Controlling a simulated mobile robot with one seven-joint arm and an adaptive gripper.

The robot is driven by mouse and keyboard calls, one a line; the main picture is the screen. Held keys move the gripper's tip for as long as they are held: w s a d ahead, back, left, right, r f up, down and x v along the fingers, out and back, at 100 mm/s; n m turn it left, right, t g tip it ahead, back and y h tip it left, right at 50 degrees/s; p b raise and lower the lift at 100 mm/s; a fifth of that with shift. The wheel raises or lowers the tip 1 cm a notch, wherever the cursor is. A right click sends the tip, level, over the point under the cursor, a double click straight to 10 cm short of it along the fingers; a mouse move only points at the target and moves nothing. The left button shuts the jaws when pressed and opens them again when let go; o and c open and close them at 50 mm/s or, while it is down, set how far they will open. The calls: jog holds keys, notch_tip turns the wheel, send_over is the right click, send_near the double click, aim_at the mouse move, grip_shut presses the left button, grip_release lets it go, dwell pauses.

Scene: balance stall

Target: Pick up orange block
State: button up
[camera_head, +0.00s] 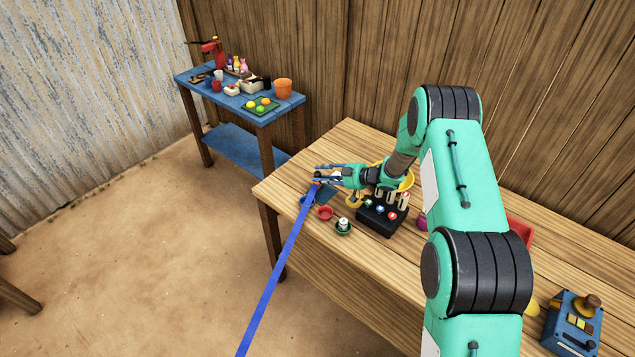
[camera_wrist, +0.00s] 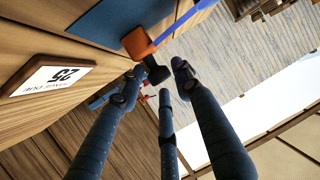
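The orange block (camera_wrist: 136,43) shows near the top of the wrist view, at the edge of a dark blue mat (camera_wrist: 112,22). A small orange patch of it (camera_head: 318,183) shows by my fingertips in the head view. A long blue strip (camera_head: 275,265) runs from beside the block down past the table edge; it also shows in the wrist view (camera_wrist: 180,22). A dark piece lies beside the block; I cannot tell whether a fingertip touches the block.
A blue side table (camera_head: 240,106) holds several items. A blue device (camera_head: 571,325) stands front right.

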grip_shut()
jog(key=shift+r, duration=0.15)
jog(key=shift+r, duration=0.55)
jog(key=s+d+r+p, duration=0.1)
jog(key=s+r, duration=0.1)
jog(key=s, duration=0.6)
jog(key=s+r+p, duration=0.1)
jog(key=s, duration=0.7)
jog(key=shift+d+r+p, duration=0.35)
jog(key=shift+d, duration=0.05)
